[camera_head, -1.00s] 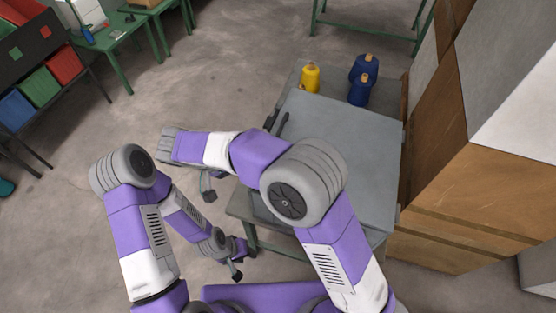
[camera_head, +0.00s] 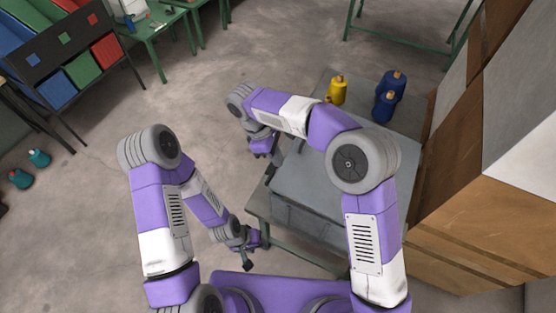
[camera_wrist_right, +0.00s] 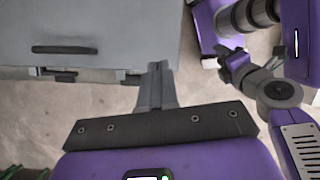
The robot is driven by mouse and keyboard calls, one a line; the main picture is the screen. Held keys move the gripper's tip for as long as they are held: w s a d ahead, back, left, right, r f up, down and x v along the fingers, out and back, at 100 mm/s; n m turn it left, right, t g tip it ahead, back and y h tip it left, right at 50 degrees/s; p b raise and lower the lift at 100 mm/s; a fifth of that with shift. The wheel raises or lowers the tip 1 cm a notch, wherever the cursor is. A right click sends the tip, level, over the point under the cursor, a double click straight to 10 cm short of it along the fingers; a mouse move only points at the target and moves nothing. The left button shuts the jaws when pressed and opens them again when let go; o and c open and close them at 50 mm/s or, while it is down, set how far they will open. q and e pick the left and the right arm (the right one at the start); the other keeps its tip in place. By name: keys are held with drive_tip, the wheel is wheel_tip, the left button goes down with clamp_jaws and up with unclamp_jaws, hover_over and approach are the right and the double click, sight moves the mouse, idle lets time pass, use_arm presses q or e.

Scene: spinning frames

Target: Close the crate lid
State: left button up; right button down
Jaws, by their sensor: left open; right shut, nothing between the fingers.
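The grey crate (camera_head: 302,217) stands on a green-framed table. Its flat grey lid (camera_head: 304,180) lies over the top in the head view; my right arm covers part of it, and I cannot tell whether it is fully down. In the right wrist view the grey panel (camera_wrist_right: 110,20) with a dark bar handle (camera_wrist_right: 64,49) fills the upper left. My right gripper (camera_head: 268,147) is shut and empty at the crate's left side; its fingers (camera_wrist_right: 157,85) show beside the panel's edge in the wrist view. My left gripper (camera_head: 255,249) is open and empty, low beside the table's near-left corner.
A yellow bottle (camera_head: 337,90) and blue bottles (camera_head: 384,106) stand behind the crate. Large brown and grey boxes (camera_head: 480,190) rise close on the right. A rack of coloured bins (camera_head: 65,60) stands far left. Open floor (camera_head: 90,200) lies left of my arms.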

drive_tip(key=w+d+r+n+g+y+p, duration=0.2)
drive_tip(key=w+r+n+y+p, duration=0.3)
drive_tip(key=n, duration=0.7)
drive_tip(key=n+p, duration=0.3)
hover_over(277, 176)
drive_tip(key=w, duration=0.1)
drive_tip(key=shift+y, duration=0.3)
wheel_tip(277, 176, down, 13)
drive_tip(key=shift+d+f, duration=0.1)
drive_tip(key=shift+d, duration=0.05)
drive_tip(key=shift+f, duration=0.55)
drive_tip(key=shift+f, duration=0.15)
